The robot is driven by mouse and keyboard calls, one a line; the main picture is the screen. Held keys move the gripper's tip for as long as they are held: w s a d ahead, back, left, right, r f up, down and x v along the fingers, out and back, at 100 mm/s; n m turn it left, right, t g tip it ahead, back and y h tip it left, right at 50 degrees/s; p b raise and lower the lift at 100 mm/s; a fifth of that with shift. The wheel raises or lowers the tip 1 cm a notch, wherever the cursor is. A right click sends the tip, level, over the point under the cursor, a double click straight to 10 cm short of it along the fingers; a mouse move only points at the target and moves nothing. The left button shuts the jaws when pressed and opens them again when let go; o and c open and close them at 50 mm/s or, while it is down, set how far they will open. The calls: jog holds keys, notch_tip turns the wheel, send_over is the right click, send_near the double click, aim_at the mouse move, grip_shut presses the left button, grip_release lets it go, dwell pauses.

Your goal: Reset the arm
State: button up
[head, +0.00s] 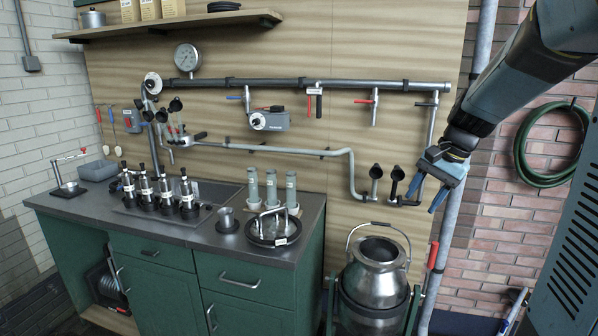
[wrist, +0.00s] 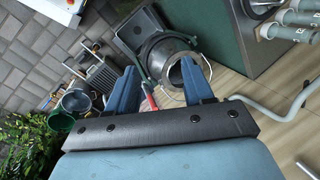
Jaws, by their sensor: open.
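My gripper (head: 428,188) hangs at the right of the head view, in front of the grey vertical pipe (head: 451,215) and above and to the right of the metal churn (head: 376,265). Its two blue fingers are apart with nothing between them touching. In the wrist view my gripper (wrist: 165,85) points down toward the floor, with the churn's open mouth (wrist: 188,72) beyond the fingers. The arm reaches in from the upper right of the head view.
Pipes (head: 330,84) run along the wooden wall panel. A green hose (head: 551,143) hangs on the brick wall. A plant (wrist: 30,150) shows lower left in the wrist view.

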jog(key=s+a+r+n+t+h, duration=0.1)
jog(key=s+n, duration=0.3)
jog(key=s, duration=0.6)
jog(key=s+a+r+n+t+h, duration=0.2)
jog(key=s+a+n+t, duration=0.1)
jog(key=s, duration=0.6)
jog(key=shift+s+a+r+n, duration=0.15)
jog(key=shift+s+a+n, duration=0.25)
jog(key=shift+a+n, duration=0.3)
dwell(0.7)
